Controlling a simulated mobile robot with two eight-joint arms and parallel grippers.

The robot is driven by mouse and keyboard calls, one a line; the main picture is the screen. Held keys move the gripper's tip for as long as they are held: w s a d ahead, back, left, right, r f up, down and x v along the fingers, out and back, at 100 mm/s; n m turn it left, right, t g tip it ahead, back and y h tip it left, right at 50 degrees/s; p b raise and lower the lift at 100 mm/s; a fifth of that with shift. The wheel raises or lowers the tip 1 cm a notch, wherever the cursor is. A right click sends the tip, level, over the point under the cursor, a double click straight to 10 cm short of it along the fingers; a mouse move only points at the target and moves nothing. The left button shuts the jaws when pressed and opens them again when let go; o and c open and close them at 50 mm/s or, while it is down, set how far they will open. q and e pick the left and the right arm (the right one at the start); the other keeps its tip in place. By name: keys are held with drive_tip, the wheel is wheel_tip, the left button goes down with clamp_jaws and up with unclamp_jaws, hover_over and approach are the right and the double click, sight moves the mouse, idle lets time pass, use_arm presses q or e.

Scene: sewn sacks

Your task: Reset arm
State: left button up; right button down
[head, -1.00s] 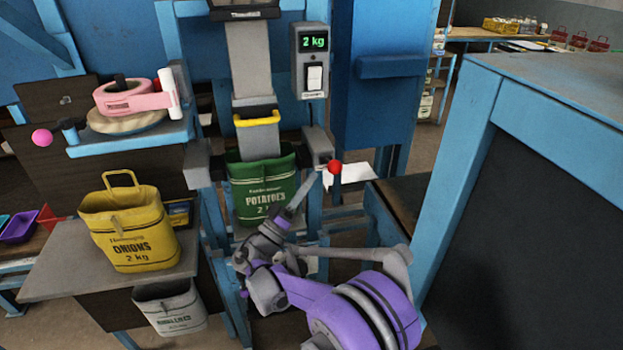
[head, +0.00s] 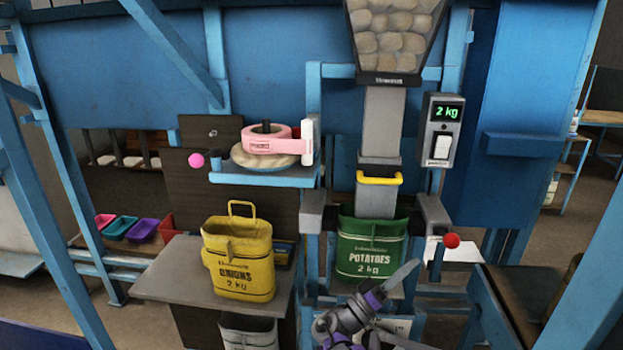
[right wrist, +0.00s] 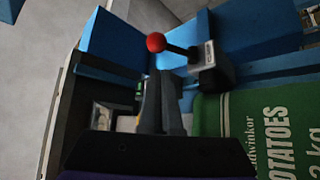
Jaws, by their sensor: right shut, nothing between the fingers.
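My right gripper (head: 402,275) is at the lower middle of the head view, in front of the green potato sack. Its fingers are together and hold nothing; they also show in the right wrist view (right wrist: 160,95). The green sack marked POTATOES 2 kg (head: 371,249) hangs under the filling spout (head: 379,195). It also shows at the right of the right wrist view (right wrist: 262,125). The lever with a red knob (head: 451,241) is right of the sack, apart from my fingers in the head view. My left gripper is not in view.
A yellow onion sack (head: 240,260) stands on the grey table (head: 168,278) at left, with a pale sack (head: 248,331) below. A pink tape roll (head: 268,142) sits on a blue shelf. The scale display (head: 447,111) reads 2 kg. Blue posts frame the station.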

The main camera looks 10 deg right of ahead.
drive_tip(key=s+d+f+n+g+y+p, duration=0.1)
drive_tip(key=s+d+f+g+y+p, duration=0.15)
drive_tip(key=s+y, duration=0.45)
drive_tip(key=s+d+f+n+g+y+p, duration=0.1)
drive_tip(key=s+d+f+n+y+p, duration=0.15)
drive_tip(key=s+y, duration=0.4)
drive_tip(key=s+a+f+t+y+p, duration=0.1)
drive_tip(key=s+a+f+y+p, duration=0.2)
drive_tip(key=s+a+y, duration=0.6)
drive_tip(key=s+a+f, duration=0.2)
drive_tip(key=s+a, duration=0.3)
drive_tip(key=a, duration=0.2)
drive_tip(key=shift+s+f, duration=0.2)
drive_tip(key=shift+a+n, duration=0.1)
drive_tip(key=shift+n, duration=0.15)
